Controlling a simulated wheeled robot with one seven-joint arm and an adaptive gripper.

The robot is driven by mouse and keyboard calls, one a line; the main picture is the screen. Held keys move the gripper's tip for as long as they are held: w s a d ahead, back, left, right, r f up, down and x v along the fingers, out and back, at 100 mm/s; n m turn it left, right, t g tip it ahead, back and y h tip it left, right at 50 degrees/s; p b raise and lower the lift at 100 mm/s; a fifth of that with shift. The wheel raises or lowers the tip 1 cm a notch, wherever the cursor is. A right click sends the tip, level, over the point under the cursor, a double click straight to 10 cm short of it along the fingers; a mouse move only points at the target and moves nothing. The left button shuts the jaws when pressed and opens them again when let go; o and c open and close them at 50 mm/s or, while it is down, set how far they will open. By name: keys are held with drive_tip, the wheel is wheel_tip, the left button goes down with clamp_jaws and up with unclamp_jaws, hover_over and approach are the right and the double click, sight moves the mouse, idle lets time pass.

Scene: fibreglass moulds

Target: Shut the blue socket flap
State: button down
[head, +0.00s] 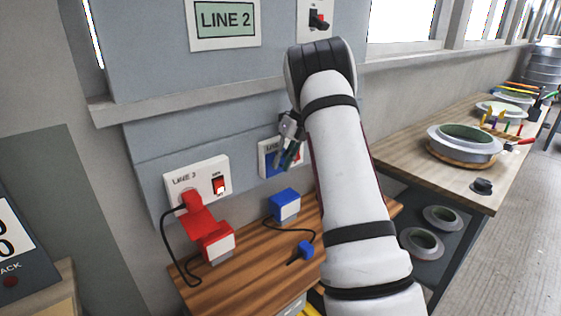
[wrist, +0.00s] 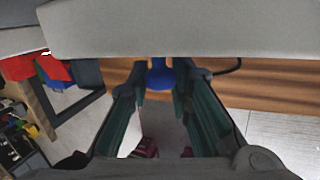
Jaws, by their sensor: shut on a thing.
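The blue socket plate (head: 265,165) is on the grey wall cabinet, right of the red socket, and is partly hidden behind my gripper and arm. My gripper (head: 288,157) is in front of it, pointing down. In the wrist view, my gripper (wrist: 160,88) has its fingertips close together on either side of a small rounded blue piece, which I take as the blue flap (wrist: 161,74). The flap's hinge and its exact angle are hidden.
A red plug box (head: 218,243) with a black cord is by the red socket plate (head: 196,180). A blue box (head: 285,205) and a blue plug (head: 306,249) rest on the wooden shelf (head: 250,262) below. A workbench (head: 405,155) with moulds stands right.

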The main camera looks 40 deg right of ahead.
drive_tip(key=c, duration=1.4)
unclamp_jaws()
drive_tip(key=shift+f, duration=0.1)
drive_tip(key=shift+c, duration=0.2)
drive_tip(key=v, duration=1.2)
